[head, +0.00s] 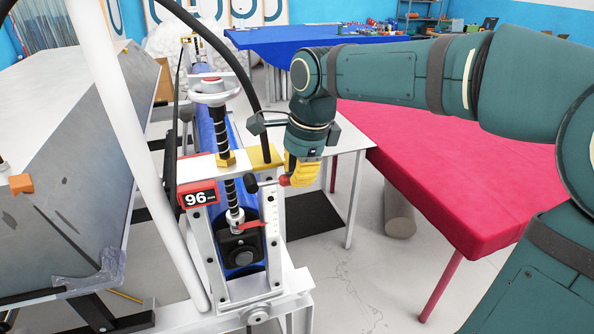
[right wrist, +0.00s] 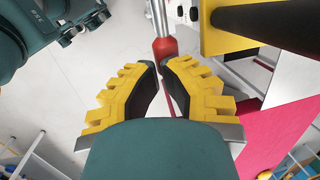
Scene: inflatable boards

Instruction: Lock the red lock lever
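The press frame with a "96" display (head: 199,197) stands left of centre in the head view. A rod with a red end (head: 284,180), which looks like the red lock lever, sits at its right side. In the right wrist view this red end (right wrist: 164,49) is at my right gripper's fingertips (right wrist: 159,64). My right gripper (head: 298,175) points down beside the frame, its yellow fingers at the red end. A narrow gap shows between the fingertips; whether they grip the red end is unclear. My left gripper is not in view.
A yellow plate (head: 264,157) sits on the frame close to my right gripper, and a black bar (right wrist: 268,22) shows near it. A threaded spindle (head: 229,185) rises on the left. A white table (head: 342,140) and a red-covered table (head: 450,170) stand to the right.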

